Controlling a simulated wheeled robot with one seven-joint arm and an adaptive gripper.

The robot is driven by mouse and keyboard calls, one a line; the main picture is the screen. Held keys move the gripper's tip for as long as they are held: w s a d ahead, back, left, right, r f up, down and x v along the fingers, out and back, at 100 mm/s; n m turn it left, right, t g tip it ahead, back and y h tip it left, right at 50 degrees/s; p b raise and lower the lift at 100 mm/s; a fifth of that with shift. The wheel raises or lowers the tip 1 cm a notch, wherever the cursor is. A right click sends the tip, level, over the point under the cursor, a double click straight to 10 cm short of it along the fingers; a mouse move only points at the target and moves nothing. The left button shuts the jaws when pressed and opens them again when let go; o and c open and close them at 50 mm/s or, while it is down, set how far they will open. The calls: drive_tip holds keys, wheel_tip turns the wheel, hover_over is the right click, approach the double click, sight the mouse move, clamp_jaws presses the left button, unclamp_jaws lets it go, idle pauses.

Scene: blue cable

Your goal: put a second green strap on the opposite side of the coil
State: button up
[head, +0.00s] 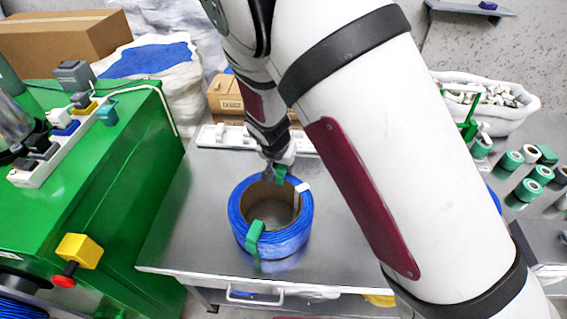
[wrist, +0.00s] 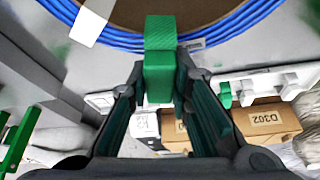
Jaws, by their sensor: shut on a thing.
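The coil of blue cable (head: 272,243) lies flat on the metal table, with a brown inner core around its open middle. One green strap (head: 256,236) sits over its near side. A second green strap (head: 280,175) is at the far side of the coil, between the fingers of my gripper (head: 274,165). In the wrist view my gripper (wrist: 165,95) is shut on this second strap (wrist: 160,50), whose upper end overlaps the blue cable (wrist: 240,22). Whether it touches the cable cannot be told. A white label (head: 303,188) is on the coil's right side.
A green machine (head: 120,170) with a yellow and red switch (head: 75,250) stands at left. A white rail (head: 215,137) and cardboard box (head: 226,95) are behind the coil. Green tape rolls (head: 527,188) lie at right. The table's front left (head: 190,240) is clear.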

drive_tip(key=shift+f, duration=0.45)
drive_tip(key=shift+r, duration=0.15)
drive_tip(key=shift+r, duration=0.35)
drive_tip(key=shift+r+p, duration=0.4)
drive_tip(key=shift+p, duration=0.2)
drive_tip(key=shift+f, duration=0.7)
idle(0.4)
drive_tip(key=shift+f+b, duration=0.2)
drive_tip(key=shift+b, duration=0.1)
drive_tip(key=shift+r, duration=0.25)
drive_tip(key=shift+r+p, duration=0.35)
drive_tip(key=shift+p, duration=0.05)
